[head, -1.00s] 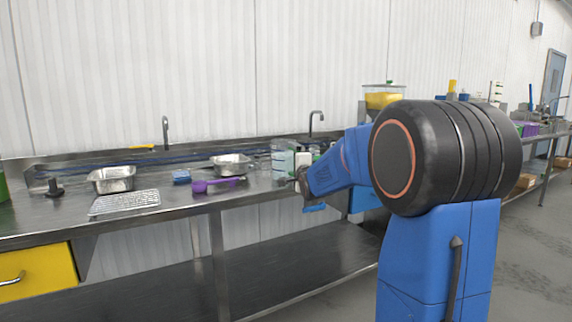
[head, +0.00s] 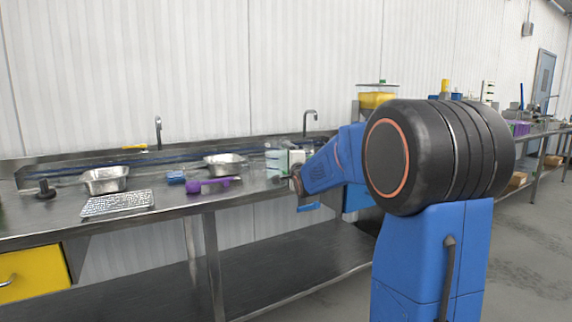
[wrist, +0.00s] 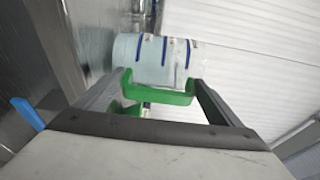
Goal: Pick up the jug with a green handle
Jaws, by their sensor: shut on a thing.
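The jug (wrist: 150,50) has a clear, pale body with dark blue marks and a green handle (wrist: 160,93). In the wrist view it lies straight ahead of my gripper (wrist: 158,86), with the green handle between the two fingers. My gripper is shut on the jug by its handle. In the head view the jug (head: 274,160) shows at the right part of the steel counter, just left of my gripper (head: 291,168). My arm hides part of this spot, and I cannot tell whether the jug's base touches the counter.
On the counter (head: 60,222) to the left are two metal pans (head: 106,181) (head: 225,165), a perforated tray (head: 118,203), a purple scoop (head: 213,185) and a blue block (head: 176,178). A tap (head: 309,123) stands behind the jug. A yellow-filled hopper (head: 376,99) is at the back right.

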